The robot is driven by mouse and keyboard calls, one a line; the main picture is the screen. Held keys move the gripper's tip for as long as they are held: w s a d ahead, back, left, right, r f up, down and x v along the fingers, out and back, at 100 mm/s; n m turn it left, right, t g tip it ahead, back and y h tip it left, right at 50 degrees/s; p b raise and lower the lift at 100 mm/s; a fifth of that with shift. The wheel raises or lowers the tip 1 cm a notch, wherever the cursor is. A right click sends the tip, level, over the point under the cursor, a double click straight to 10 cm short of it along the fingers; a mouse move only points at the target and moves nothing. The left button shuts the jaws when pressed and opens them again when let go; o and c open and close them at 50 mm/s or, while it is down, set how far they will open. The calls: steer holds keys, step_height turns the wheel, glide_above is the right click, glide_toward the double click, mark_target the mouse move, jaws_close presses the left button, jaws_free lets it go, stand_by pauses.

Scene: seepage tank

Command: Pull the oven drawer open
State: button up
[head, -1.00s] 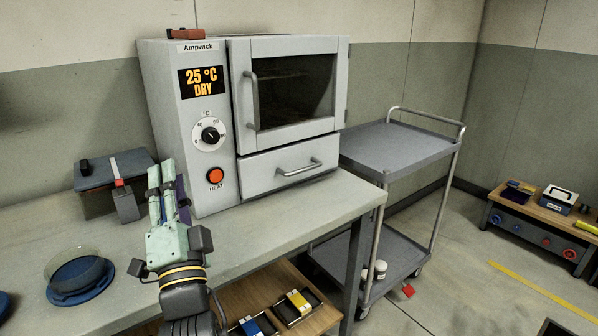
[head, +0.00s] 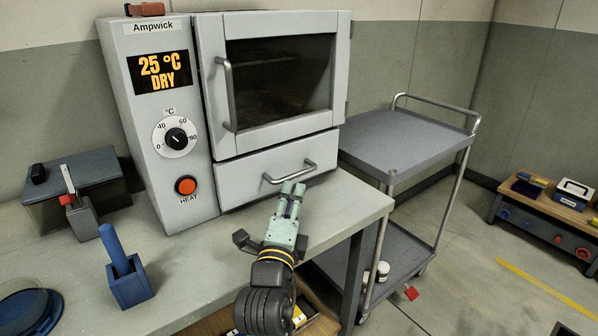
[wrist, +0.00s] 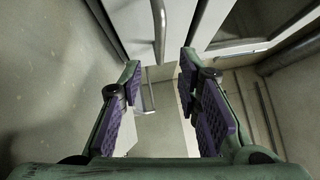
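The oven (head: 160,100) stands on the bench with its door shut. Its drawer (head: 240,181), below the door, looks closed, with its front flush. The drawer has a grey horizontal bar handle (head: 290,172). My gripper (head: 291,187) is at the handle's lower edge in the head view, overlapping the drawer front; contact cannot be told. In the wrist view my gripper (wrist: 160,60) is open, its purple-padded fingers apart with nothing clamped. A metal bar (wrist: 158,30) shows just beyond the fingertips there, probably the drawer handle.
A blue block with an upright handle (head: 128,280) and a dark-lidded box (head: 85,175) stand on the bench to the left. A grey cart (head: 400,145) stands close on the right. The bench top before the drawer is clear apart from my arm.

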mark_target(298, 175)
steer(key=p+x, duration=0.3)
steer(key=x, duration=0.5)
steer(key=shift+w, duration=0.4)
steer(key=shift+c, duration=0.3)
jaws_close()
